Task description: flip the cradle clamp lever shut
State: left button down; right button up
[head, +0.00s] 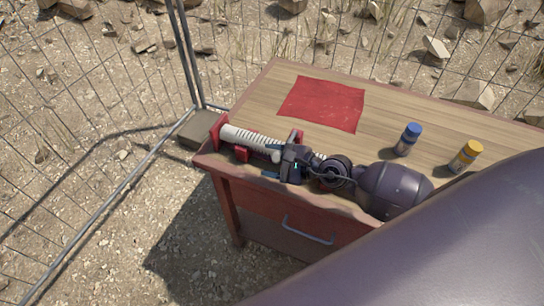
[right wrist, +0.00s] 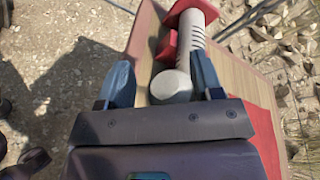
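A white ribbed cylinder (head: 250,140) lies in a red cradle (head: 217,130) along the table's near left edge. Contact is unclear. My left gripper is out of view.
The wooden table (head: 385,105) carries a red cloth (head: 323,103), a blue-capped bottle (head: 408,139) and a yellow-capped bottle (head: 466,156) at the right. A drawer handle (head: 307,231) is on its front. Wire fencing (head: 90,110) stands behind and left. Bare wood lies around the cloth.

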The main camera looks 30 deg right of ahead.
jog(key=shift+r, duration=0.15)
jog(key=shift+s+d, duration=0.15)
jog(key=shift+d, duration=0.05)
jog(key=b+v, duration=0.3)
jog(key=v, duration=0.7)
jog(key=shift+s, duration=0.15)
dwell(0.3)
